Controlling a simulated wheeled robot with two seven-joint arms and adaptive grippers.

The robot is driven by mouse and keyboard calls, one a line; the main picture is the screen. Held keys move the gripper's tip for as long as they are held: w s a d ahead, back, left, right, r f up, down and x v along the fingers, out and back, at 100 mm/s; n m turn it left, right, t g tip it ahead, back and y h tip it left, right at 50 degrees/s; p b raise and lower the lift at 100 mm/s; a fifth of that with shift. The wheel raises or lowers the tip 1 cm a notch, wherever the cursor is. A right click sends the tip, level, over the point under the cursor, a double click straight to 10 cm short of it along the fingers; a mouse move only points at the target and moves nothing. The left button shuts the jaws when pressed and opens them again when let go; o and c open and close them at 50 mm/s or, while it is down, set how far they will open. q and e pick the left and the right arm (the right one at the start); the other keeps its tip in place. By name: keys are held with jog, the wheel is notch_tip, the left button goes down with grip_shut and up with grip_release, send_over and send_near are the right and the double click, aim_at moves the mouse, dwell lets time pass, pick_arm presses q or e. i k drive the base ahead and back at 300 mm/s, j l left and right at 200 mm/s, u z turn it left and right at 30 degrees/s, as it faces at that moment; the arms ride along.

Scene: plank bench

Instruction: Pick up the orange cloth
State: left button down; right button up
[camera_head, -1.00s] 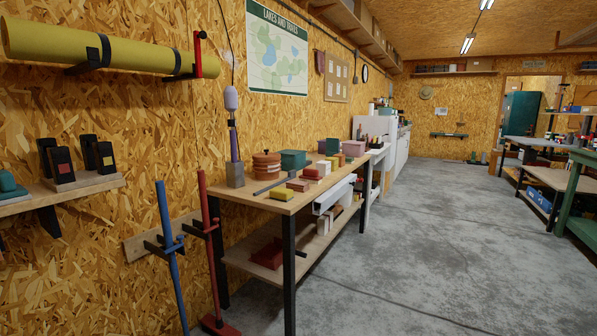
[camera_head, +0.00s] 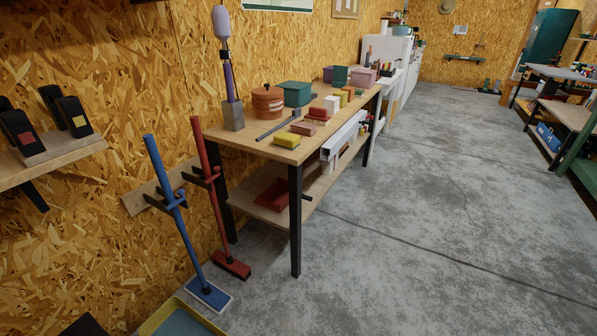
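I cannot make out an orange cloth for certain. The plank bench (camera_head: 262,143) stands along the left wall with small items on its top. Among them are a yellow sponge-like block (camera_head: 287,140), a brownish block (camera_head: 303,128), a red item (camera_head: 319,117) and a terracotta lidded pot (camera_head: 267,101). A dark red tray (camera_head: 274,195) is on the lower shelf. Neither of my grippers is in view.
A blue broom (camera_head: 177,215) and a red broom (camera_head: 215,195) lean by the wall left of the bench. A yellow-rimmed tray (camera_head: 158,318) is at the bottom edge. A wall shelf (camera_head: 60,152) juts out at left. Grey floor (camera_head: 430,220) right of the bench is clear.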

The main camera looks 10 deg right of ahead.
aim_at(297, 128)
jog(key=i+l+u, duration=0.45)
jog(key=i+l, duration=0.3)
jog(key=i+l+u, duration=0.1)
jog(key=l, duration=0.15)
jog(key=i+l, duration=0.1)
jog(key=l+z, duration=0.1)
jog(key=l, duration=0.4)
jog(key=i+l, duration=0.1)
jog(key=l, duration=0.4)
jog(key=l+z, duration=0.15)
jog(key=l, duration=0.3)
jog(key=i, duration=0.05)
